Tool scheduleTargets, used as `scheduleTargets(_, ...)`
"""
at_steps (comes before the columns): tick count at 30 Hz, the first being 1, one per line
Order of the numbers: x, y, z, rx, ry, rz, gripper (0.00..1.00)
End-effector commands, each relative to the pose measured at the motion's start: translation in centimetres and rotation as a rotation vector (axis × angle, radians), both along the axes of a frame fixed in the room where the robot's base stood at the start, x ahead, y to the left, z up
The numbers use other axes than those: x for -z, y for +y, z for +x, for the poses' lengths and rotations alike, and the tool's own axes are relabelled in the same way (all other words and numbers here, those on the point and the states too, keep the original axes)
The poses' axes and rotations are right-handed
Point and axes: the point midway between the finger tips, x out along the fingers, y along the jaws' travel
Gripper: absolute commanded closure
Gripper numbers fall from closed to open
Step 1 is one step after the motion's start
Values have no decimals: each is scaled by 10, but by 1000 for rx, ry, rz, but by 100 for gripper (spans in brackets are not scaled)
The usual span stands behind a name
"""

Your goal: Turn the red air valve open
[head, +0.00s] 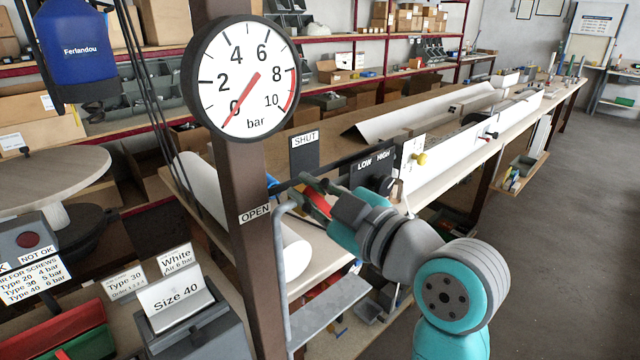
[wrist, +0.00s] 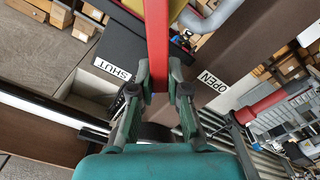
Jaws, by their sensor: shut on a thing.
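The red valve lever (head: 318,203) shows partly between my gripper's fingers in the head view. In the wrist view the lever (wrist: 158,45) runs up from between the fingertips. My gripper (wrist: 159,82) is shut on this lever. The SHUT label (head: 305,139) is on a dark plate above and the OPEN label (head: 255,213) is on the brown post to the left. In the wrist view the lever lies between the SHUT label (wrist: 112,69) and the OPEN label (wrist: 213,81). The gauge (head: 243,78) needle points at 0 bar. The valve body is mostly hidden by my gripper.
The brown post (head: 245,270) and a grey pipe (head: 281,262) stand close left of my gripper. A LOW/HIGH switch (head: 374,163) and a long workbench (head: 450,170) lie behind my arm. The floor (head: 570,240) on the right is clear.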

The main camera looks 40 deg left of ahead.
Motion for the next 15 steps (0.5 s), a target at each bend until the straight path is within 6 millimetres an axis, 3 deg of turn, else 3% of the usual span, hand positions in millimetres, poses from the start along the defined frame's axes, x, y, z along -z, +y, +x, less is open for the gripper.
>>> scheduleTargets(15, 26, 1, -20, 0, -485, -40, 100)
